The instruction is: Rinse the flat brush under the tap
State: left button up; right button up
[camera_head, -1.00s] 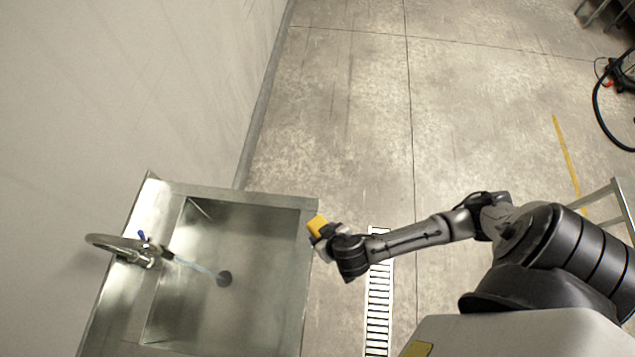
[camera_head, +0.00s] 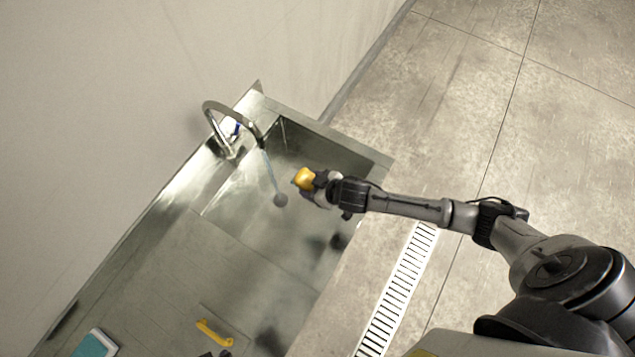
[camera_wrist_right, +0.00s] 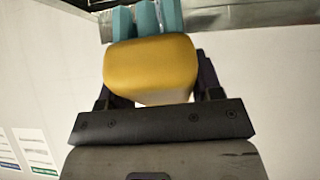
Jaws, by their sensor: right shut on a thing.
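My right gripper (camera_head: 318,186) is shut on the flat brush, whose yellow body (camera_head: 304,179) shows at its tip. In the right wrist view the yellow block (camera_wrist_right: 150,66) sits between the fingers, with teal pieces, apparently its bristles (camera_wrist_right: 146,20), beyond it. The gripper and brush are above the right part of the sink basin (camera_head: 297,140). The curved steel tap (camera_head: 213,109) stands at the basin's left side. A thin water stream (camera_head: 270,170) runs from it towards the dark drain (camera_head: 280,200). In the head view, the brush appears just right of the stream. My left gripper is not in view.
A steel worktop (camera_head: 165,262) continues from the basin towards the lower left. On it lie a yellow handled tool (camera_head: 214,333) and a teal and white item (camera_head: 95,344). A wall stands behind the tap. A floor drain grate (camera_head: 398,290) lies right of the sink.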

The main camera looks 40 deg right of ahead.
jog(key=shift+w+a+f+b, duration=0.25)
jog(key=shift+w+b, duration=0.4)
jog(key=shift+w, duration=0.2)
jog(key=shift+w+a+f+b, duration=0.2)
jog(key=shift+w+a+b, duration=0.05)
jog(key=shift+w+b, duration=0.55)
jog(key=shift+w+a+f+b, duration=0.25)
jog(key=shift+w+b, duration=0.3)
jog(key=shift+w, duration=0.35)
jog(key=w+a+f+b, duration=0.1)
jog(key=w+b, duration=0.3)
jog(key=w, duration=0.4)
jog(key=shift+a, duration=0.7)
jog(key=shift+f, duration=0.1)
jog(key=s+d+p, duration=0.2)
jog(key=s+p, duration=0.3)
jog(key=s, duration=0.2)
jog(key=shift+s+d, duration=0.15)
jog(key=shift+s, duration=0.2)
